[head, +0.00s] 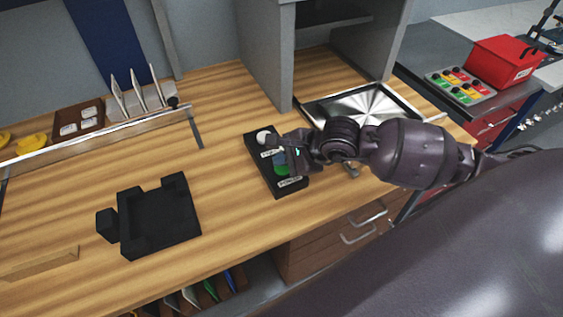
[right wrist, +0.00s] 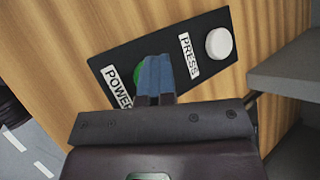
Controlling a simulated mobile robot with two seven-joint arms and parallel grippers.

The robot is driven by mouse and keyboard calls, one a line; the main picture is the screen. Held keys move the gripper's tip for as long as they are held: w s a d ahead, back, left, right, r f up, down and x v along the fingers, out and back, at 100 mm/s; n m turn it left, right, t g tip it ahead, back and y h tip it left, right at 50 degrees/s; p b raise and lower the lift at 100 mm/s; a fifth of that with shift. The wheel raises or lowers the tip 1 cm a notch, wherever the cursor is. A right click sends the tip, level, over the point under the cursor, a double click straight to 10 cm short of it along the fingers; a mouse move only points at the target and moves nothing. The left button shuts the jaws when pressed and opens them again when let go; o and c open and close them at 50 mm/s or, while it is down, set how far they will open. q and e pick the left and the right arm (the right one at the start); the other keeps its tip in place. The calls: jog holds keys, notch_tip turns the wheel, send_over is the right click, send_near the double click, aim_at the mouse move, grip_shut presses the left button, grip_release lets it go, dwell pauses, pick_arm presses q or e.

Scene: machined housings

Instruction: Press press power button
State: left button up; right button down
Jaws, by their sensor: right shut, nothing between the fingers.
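A black button box (head: 262,152) lies on the wooden bench; it also shows in the right wrist view (right wrist: 207,25). It carries a white button (right wrist: 219,43) beside a label reading PRESS (right wrist: 188,55). A green button (right wrist: 138,72) sits beside a label that reads POWER (right wrist: 118,87), partly covered. My right gripper (head: 284,160) is shut and empty, its blue fingertips (right wrist: 157,75) over the box at the green button. The fingertips hide part of that button; I cannot tell whether they touch it. My left gripper is not in view.
A black fixture (head: 160,222) lies on the bench to the left, with a wooden strip (head: 40,263) near the left edge. A grey cabinet panel (head: 266,60) stands behind the box. A metal tray (head: 345,105) lies behind my right arm. Bare bench separates box and fixture.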

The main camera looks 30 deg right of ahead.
aim_at(284, 168)
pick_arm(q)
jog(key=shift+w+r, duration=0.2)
pick_arm(e)
jog(key=shift+d+r+p, duration=0.1)
jog(key=shift+r+p, duration=0.4)
jog(key=shift+r, duration=0.25)
jog(key=shift+r+p, duration=1.4)
jog(key=shift+r, duration=1.05)
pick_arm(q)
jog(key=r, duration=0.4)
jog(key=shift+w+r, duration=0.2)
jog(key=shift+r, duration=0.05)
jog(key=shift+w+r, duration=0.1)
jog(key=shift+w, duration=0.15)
pick_arm(e)
jog(key=shift+f, duration=0.1)
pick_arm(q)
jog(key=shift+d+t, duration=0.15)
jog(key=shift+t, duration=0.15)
pick_arm(e)
jog(key=shift+s, duration=0.1)
